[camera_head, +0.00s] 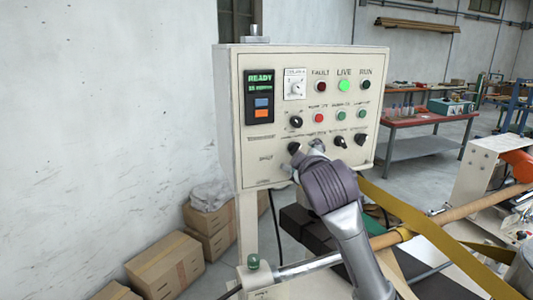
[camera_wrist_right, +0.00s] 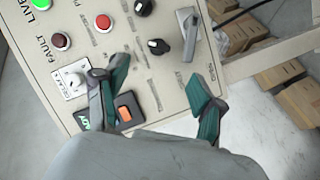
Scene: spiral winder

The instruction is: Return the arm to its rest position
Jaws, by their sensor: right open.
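My right arm (camera_head: 345,220) reaches up from the bottom of the head view to the lower part of a cream control panel (camera_head: 265,135). Its hand covers part of the panel's lower row, and its fingertips are mostly hidden there. In the right wrist view my right gripper (camera_wrist_right: 158,72) is open, with its two green-padded fingers spread and nothing between them. A black knob (camera_wrist_right: 158,46) and a grey lever switch (camera_wrist_right: 188,36) lie beyond the fingertips. I cannot tell whether a finger touches the panel. My left gripper is not in view.
The panel display (camera_head: 260,88) reads READY, and the LIVE lamp (camera_head: 344,86) glows green. Cardboard boxes (camera_head: 165,263) stand by the wall. A yellow strap (camera_head: 425,228) and a long tube (camera_head: 465,208) lie to the right. A red bench (camera_head: 425,118) stands behind.

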